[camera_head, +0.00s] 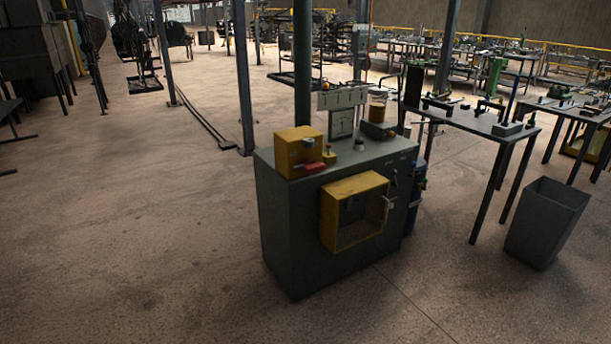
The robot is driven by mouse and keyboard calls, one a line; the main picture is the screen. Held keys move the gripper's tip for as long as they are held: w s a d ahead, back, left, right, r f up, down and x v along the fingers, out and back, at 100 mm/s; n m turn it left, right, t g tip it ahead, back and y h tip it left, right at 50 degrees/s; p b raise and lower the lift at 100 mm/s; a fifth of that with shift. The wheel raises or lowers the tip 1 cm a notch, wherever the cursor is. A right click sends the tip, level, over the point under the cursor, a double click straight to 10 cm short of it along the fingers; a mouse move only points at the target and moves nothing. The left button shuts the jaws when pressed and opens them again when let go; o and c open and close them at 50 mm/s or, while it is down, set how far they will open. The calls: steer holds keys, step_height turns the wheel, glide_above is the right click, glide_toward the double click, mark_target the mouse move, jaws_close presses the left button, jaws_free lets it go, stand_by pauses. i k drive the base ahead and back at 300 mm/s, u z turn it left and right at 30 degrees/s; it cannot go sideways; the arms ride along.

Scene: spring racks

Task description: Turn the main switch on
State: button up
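A grey-green machine cabinet (290,237) stands on the floor in the middle of the view. A yellow box (297,148) sits on its top left, with a red part (314,167) low at its front. Beside it is a small yellow piece with a red top (328,151). Small dark controls (394,179) show on the cabinet's right side, near a light handle (387,208). Which of these is the main switch I cannot tell, nor its position. My gripper is not in view.
An open-fronted yellow box (328,214) juts from the cabinet's front. A gauge panel (342,98) and an amber jar (377,107) stand on top. A grey bin (548,222) and a tool table (470,121) are at right. The floor in front and left is clear.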

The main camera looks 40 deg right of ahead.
mark_target(308, 165)
steer(key=z, duration=0.15)
steer(key=i, duration=0.9)
steer(key=u, duration=0.05)
